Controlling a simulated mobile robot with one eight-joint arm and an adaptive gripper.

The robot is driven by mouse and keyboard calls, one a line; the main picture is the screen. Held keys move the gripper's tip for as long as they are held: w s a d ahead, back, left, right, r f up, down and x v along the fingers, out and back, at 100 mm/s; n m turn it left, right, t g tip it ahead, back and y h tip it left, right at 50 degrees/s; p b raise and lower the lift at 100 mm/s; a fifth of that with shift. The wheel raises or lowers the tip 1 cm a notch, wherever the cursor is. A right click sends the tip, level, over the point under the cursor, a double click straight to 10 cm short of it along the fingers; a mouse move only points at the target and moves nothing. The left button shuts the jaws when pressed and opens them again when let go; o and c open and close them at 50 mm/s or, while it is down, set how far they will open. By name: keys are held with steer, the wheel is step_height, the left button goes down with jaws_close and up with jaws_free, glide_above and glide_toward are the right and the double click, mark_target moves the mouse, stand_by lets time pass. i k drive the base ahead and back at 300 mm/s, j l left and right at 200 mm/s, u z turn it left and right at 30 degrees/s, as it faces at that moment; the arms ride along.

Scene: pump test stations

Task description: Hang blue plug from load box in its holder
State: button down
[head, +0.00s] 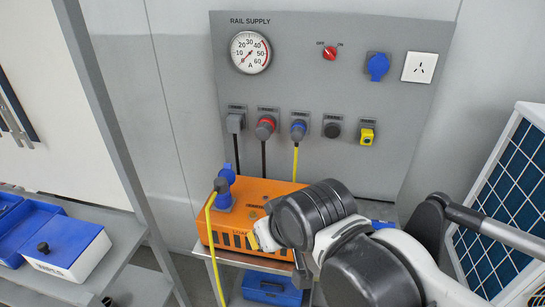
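The orange load box (272,193) stands on a bench below the grey panel. On its left top is a blue connector (225,200) with a blue part raised behind it. A dark plug end (221,185) with a yellow cable (209,230) meets it; whether it is fully seated is unclear. My gripper (262,236) is low at the box's front, right of the blue connector and apart from it. My arm hides much of the gripper and the box's right side; its opening and any held object cannot be made out. Which fitting is the holder is unclear.
Blue bins (272,288) sit below; a shelf with a white-fronted box (70,262) is left.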

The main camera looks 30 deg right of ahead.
mark_target(220, 184)
steer(key=j+z, duration=0.9)
steer(key=k+j+z, duration=0.15)
steer(key=j+z, duration=0.3)
steer(key=i+u, duration=0.6)
